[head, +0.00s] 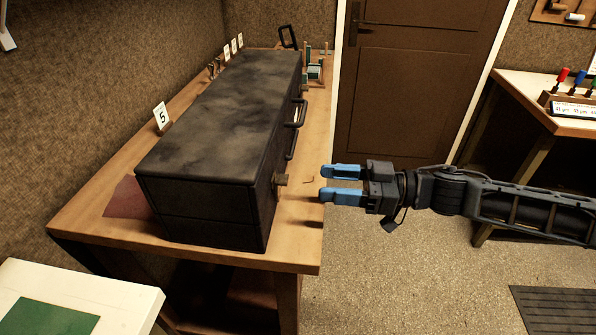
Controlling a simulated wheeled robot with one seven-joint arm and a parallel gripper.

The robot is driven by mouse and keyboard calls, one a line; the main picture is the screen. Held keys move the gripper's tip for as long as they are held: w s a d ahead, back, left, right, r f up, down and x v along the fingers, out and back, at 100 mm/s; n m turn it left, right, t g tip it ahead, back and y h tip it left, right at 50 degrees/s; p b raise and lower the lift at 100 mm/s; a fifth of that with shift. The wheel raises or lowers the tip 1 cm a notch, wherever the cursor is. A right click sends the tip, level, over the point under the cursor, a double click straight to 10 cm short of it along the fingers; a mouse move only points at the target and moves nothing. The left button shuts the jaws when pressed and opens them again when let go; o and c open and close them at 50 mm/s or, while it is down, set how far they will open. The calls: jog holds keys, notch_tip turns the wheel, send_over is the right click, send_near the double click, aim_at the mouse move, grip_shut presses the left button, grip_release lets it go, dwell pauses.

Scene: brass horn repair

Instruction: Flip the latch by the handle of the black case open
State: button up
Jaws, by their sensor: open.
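The black case (215,105) lies closed on the wooden bench, its long front side facing right. Its dark handle (296,128) sticks out from the middle of that side. A small brownish latch (281,180) shows on the same side, nearer the case's near end. A further latch beyond the handle is too small to make out. My gripper (322,183) has blue fingers, open and empty, pointing left toward the case. It is to the right of the near latch, apart from it, over the bench's right edge.
The wooden bench (295,220) has a bare strip along the case's front. A number 5 card (162,116) stands behind the case, and a reddish cloth (128,198) lies partly under it. A green-and-wood rack (315,70) stands at the far end. A white table (120,290) is at lower left.

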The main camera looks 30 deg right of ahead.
jog(key=p+x, duration=0.1)
jog(key=x, duration=0.6)
jog(key=shift+a, duration=0.1)
jog(key=shift+c, duration=0.4)
grip_shut()
jog(key=shift+f, duration=0.1)
